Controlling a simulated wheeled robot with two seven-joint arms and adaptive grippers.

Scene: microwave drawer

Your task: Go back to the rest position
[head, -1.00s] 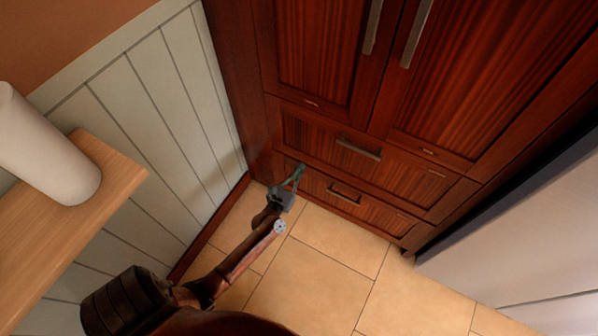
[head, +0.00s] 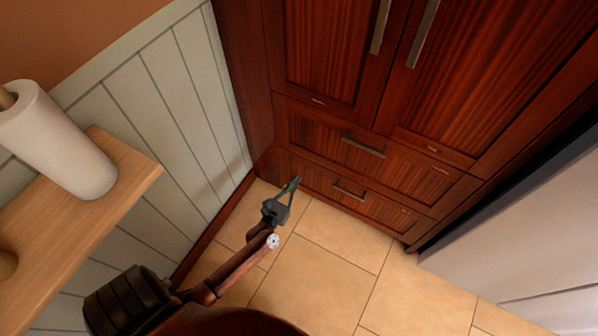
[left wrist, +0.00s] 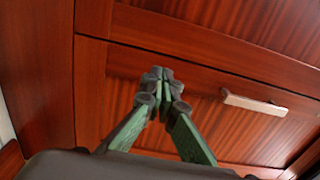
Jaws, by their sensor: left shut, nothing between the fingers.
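My left gripper (head: 294,184) is shut and empty, in front of the lower left of the dark red wooden cabinet (head: 330,110). In the left wrist view its fingertips (left wrist: 160,78) meet before a drawer front, apart from the drawer handle (left wrist: 254,104) to their right. The bottom drawer (head: 375,203) and the drawer above it (head: 315,133) look shut, with metal bar handles. My right gripper is not in view.
A wooden shelf (head: 60,230) with a white paper roll (head: 62,140) juts out at the left, by a panelled wall (head: 165,100). A pale grey appliance (head: 520,240) stands at the right. The tiled floor (head: 325,275) in front of the cabinet is clear.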

